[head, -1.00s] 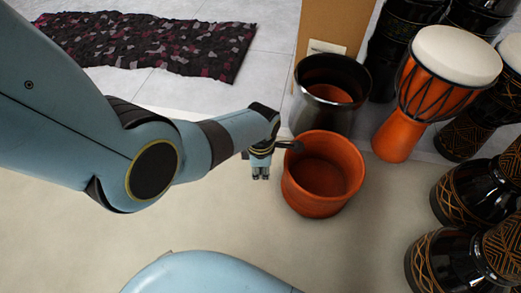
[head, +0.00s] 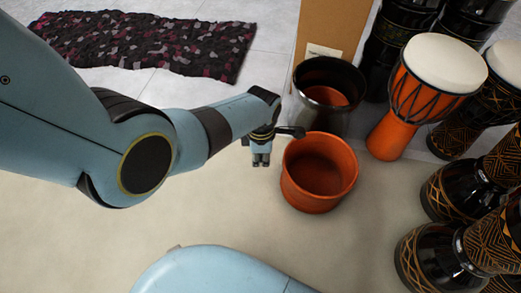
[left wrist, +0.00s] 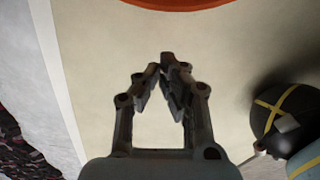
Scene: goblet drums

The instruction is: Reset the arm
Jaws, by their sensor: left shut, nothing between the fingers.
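My left arm reaches in from the left in the head view. Its left gripper (head: 261,160) points down beside the orange pot, on the pot's left, apart from it. The gripper also shows in the left wrist view (left wrist: 166,62), where its fingertips meet with nothing between them. My right gripper is not in view; a blue arm or body part of mine shows at the bottom of the head view.
The open orange pot (head: 318,175) stands right of the gripper; its rim shows in the left wrist view (left wrist: 180,4). A dark-rimmed pot (head: 325,98) stands behind it. An orange goblet drum (head: 390,138) and several black drums (head: 440,195) crowd the right. A dark patterned rug (head: 150,42) lies behind. Pale floor left of the pot is clear.

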